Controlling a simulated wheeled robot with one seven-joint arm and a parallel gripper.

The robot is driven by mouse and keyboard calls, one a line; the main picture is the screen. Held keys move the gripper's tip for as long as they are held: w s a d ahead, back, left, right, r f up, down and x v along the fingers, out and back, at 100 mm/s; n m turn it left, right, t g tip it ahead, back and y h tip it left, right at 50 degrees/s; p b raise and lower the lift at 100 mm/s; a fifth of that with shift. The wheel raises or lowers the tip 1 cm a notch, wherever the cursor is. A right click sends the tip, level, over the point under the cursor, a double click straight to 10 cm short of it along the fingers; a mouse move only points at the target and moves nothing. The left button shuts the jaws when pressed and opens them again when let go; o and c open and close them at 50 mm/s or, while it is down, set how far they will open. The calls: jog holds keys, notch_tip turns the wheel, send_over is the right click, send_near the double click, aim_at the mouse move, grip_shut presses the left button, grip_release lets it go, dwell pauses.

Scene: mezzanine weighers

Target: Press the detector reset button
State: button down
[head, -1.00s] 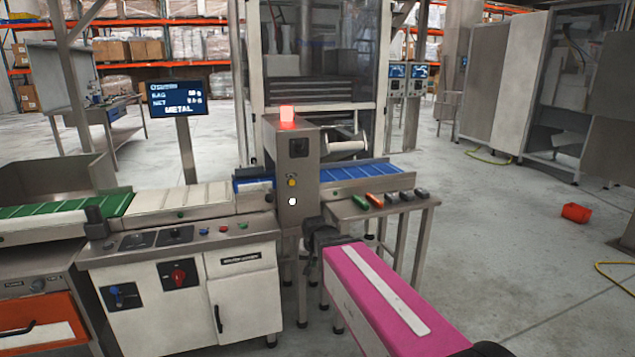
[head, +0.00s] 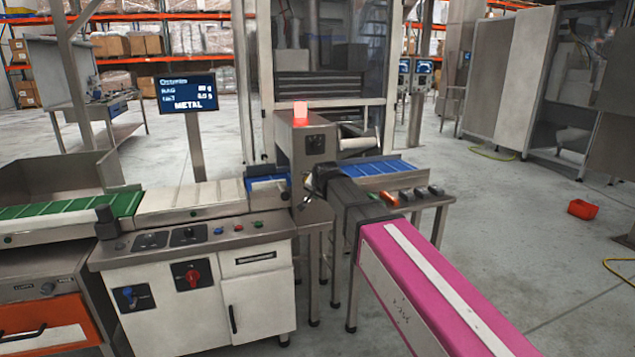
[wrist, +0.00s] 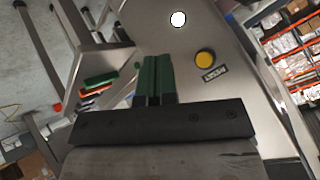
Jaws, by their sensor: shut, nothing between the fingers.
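The detector (head: 290,148) is a steel box over the conveyor, with a lit red lamp (head: 300,112) on top. In the wrist view its panel (wrist: 222,105) carries a round yellow button (wrist: 204,57) with a small label plate (wrist: 214,74) beside it, its text hard to read. A glowing white round spot (wrist: 178,19) is on the same panel. My gripper (wrist: 157,62) is shut and empty, its green fingertips left of the yellow button in the wrist view and apart from it. In the head view my gripper (head: 306,196) is in front of the detector and hides the button.
A screen (head: 188,97) reads METAL. A control cabinet (head: 200,275) with coloured buttons and switches stands left of the detector. A blue belt (head: 365,171) runs out to the right. A small steel table (head: 432,199) holds several small items. Open floor lies to the right.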

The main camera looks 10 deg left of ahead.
dwell(0.3)
jog(key=w+a, duration=0.4)
jog(key=w, duration=0.3)
jog(key=shift+w+a, duration=0.25)
jog(key=shift+a, duration=0.1)
dwell(2.0)
jog(key=shift+w+a, duration=0.2)
jog(key=shift+w, duration=0.15)
jog(key=shift+w+a, duration=0.2)
jog(key=shift+w, duration=0.15)
dwell(0.8)
dwell(0.3)
jog(key=shift+s+d, duration=0.45)
jog(key=shift+s, duration=0.3)
